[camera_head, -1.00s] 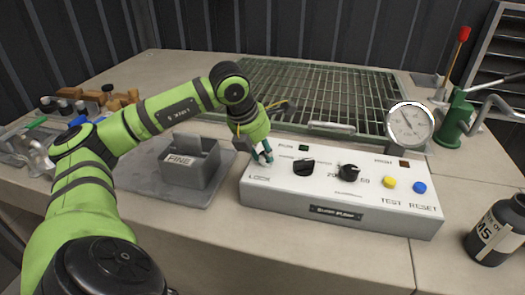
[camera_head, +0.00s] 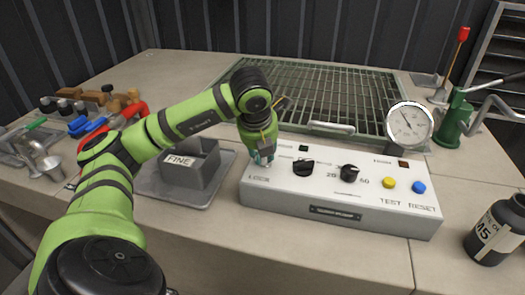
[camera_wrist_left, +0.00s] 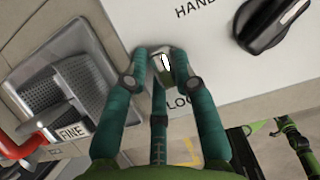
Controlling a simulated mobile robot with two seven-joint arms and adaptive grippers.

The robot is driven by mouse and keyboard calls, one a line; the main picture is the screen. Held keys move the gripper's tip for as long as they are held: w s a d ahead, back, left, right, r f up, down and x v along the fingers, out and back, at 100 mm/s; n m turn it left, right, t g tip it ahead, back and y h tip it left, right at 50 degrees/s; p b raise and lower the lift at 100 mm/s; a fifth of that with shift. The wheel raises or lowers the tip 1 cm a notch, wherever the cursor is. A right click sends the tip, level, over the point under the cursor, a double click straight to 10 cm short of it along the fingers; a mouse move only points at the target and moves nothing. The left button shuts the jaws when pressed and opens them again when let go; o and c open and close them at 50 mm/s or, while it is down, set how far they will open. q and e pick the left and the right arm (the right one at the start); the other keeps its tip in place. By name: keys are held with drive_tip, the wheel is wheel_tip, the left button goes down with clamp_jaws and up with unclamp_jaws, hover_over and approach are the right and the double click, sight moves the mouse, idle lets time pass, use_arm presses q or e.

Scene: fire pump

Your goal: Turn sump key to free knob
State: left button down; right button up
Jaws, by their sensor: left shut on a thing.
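The sump control box (camera_head: 338,215) is a white panel with a grey front on the bench. My left gripper (camera_head: 264,160) points down at the box's left end, above the LOCK label. In the left wrist view my left gripper (camera_wrist_left: 164,72) is shut on the small metallic sump key (camera_wrist_left: 165,62), which is partly hidden between the fingers. The black knob (camera_head: 304,167) is right of the gripper; it also shows large in the left wrist view (camera_wrist_left: 272,22), beside the HAND label. My right gripper is not in view.
A second black knob (camera_head: 349,173), a yellow button (camera_head: 389,182) and a blue button (camera_head: 419,187) are on the panel. A grey FINE bin (camera_head: 190,165) stands left. A gauge (camera_head: 409,123), green pump (camera_head: 457,115) and dark bottle (camera_head: 497,232) are right. A green grate (camera_head: 320,95) lies behind.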

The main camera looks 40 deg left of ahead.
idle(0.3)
use_arm(q)
drive_tip(key=c, duration=1)
unclamp_jaws()
drive_tip(key=v, duration=1.2)
